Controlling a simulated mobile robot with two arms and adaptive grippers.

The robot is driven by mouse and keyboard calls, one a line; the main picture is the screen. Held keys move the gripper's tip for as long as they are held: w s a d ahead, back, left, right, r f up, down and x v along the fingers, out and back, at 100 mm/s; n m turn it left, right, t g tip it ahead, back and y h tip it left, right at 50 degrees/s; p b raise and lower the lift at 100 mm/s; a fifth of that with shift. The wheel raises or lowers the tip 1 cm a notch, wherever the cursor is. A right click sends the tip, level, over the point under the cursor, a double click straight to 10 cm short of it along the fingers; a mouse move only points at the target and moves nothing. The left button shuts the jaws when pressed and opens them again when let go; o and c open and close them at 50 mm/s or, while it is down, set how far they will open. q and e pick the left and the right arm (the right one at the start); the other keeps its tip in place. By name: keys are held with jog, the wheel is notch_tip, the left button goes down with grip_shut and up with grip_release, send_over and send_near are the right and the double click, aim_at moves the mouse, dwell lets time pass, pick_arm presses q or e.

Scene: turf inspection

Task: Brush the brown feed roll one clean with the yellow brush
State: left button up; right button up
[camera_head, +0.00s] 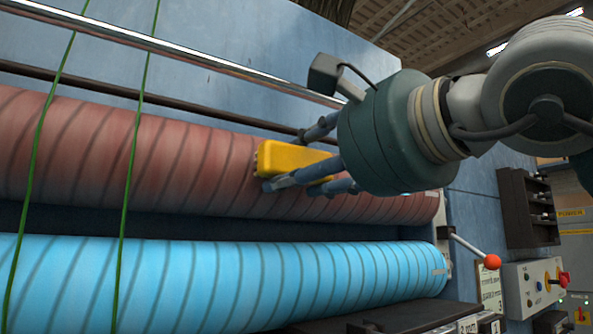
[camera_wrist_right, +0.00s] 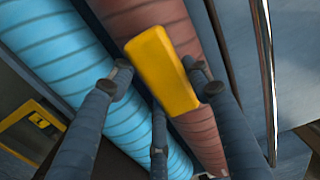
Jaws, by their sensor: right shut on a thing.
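The brown feed roll (camera_head: 190,165) is a long reddish-brown cylinder with dark spiral lines, lying across the head view; it also shows in the right wrist view (camera_wrist_right: 205,135). My right gripper (camera_head: 300,160) comes in from the right and is shut on the yellow brush (camera_head: 290,159). The brush is in front of the roll, right of its middle; I cannot tell whether it touches the roll. In the right wrist view the brush (camera_wrist_right: 162,70) lies between the fingers and overlaps the roll. Its bristles are mostly hidden. My left gripper is not in view.
A light-blue roll (camera_head: 215,280) with spiral lines lies below the brown one. Two green strands (camera_head: 130,170) hang in front of both rolls at the left. A metal bar (camera_head: 190,50) runs above. A red-knobbed lever (camera_head: 491,262) and a control box (camera_head: 540,285) stand at the right.

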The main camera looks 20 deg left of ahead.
jog(key=shift+b+v, duration=0.6)
jog(key=shift+v, duration=1.9)
jog(key=v, duration=0.3)
jog(key=shift+b, duration=0.35)
